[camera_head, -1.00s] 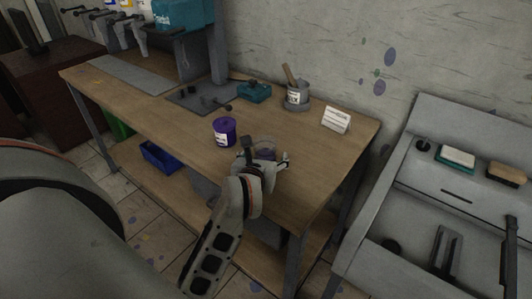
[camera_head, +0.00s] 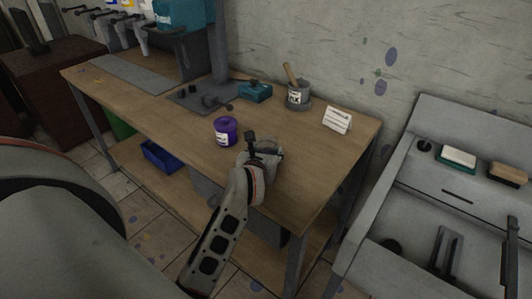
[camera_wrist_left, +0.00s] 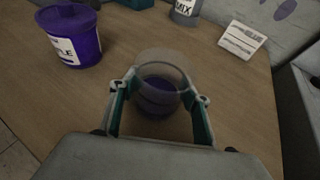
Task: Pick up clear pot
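The clear pot (camera_wrist_left: 160,68) stands upright on the workbench with purple contents in its lower part. It sits between the two fingers of my left gripper (camera_wrist_left: 167,92) in the left wrist view, and the pads appear to press on its sides. In the head view my left gripper (camera_head: 264,148) is near the front edge of the bench and mostly hides the pot. A purple lidded tub (camera_head: 225,131) with a white label stands to its left, apart from it. My right gripper is not in view.
The wooden workbench (camera_head: 178,119) holds a grey pot with a stick (camera_head: 298,94), a white card (camera_head: 337,120) and a teal box (camera_head: 254,92) behind the gripper. A grey sink unit (camera_head: 400,207) stands at right. Bench space right of the gripper is clear.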

